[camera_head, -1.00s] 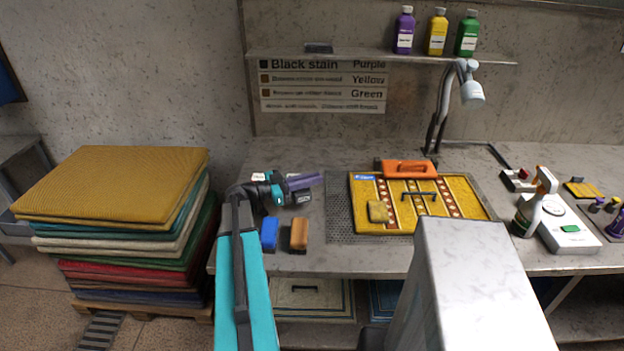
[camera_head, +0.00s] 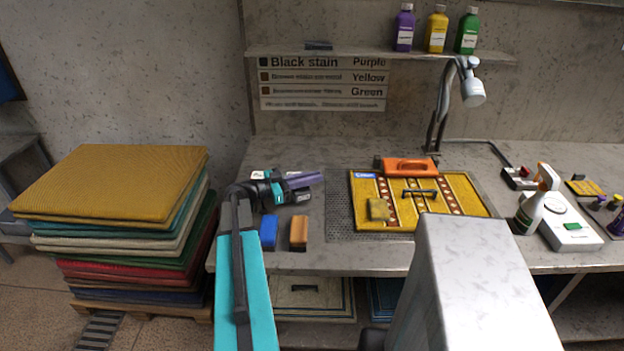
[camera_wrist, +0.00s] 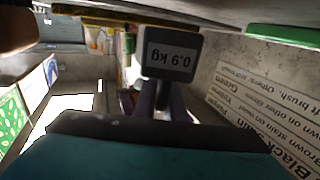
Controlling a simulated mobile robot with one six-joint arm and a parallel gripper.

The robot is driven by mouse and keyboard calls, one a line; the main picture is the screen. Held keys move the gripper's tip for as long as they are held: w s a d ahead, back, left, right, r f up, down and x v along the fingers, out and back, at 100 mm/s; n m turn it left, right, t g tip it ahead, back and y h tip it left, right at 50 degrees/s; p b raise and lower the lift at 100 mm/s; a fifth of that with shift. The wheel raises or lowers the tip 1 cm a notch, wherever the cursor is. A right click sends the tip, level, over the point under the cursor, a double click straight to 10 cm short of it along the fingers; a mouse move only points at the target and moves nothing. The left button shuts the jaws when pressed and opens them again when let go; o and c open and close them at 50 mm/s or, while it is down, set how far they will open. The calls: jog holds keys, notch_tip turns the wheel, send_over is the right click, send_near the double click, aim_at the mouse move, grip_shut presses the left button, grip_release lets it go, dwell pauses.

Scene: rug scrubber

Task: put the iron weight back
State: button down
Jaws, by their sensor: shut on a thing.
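The iron weight (camera_wrist: 170,55) is a dark block with an upside-down "0.9 kg" label in the wrist view. In the head view my gripper (camera_head: 316,180) is over the left part of the bench, purple fingers pointing right, left of the rug. I cannot make out the weight clearly there.
Blue (camera_head: 269,232) and tan (camera_head: 299,233) blocks stand at the front. A shelf (camera_head: 350,54) holds several bottles. Stacked rugs (camera_head: 115,180) stand left.

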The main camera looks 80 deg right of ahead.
jog(key=shift+s+a+f+b, duration=0.1)
jog(key=shift+a+f+b, duration=0.1)
jog(key=shift+f+b, duration=0.35)
jog(key=c, duration=1.8)
grip_release()
jog(key=shift+f, duration=0.1)
jog(key=shift+r+p, duration=0.5)
jog(key=shift+p, duration=0.65)
jog(key=shift+w, duration=0.3)
jog(key=shift+r+b+v, duration=0.2)
jog(key=shift+b+v, duration=0.4)
jog(key=shift+v, duration=1.15)
jog(key=shift+r+b+v, duration=0.15)
jog(key=shift+b+v, duration=0.45)
jog(key=shift+v, duration=1.2)
jog(key=shift+d, duration=0.1)
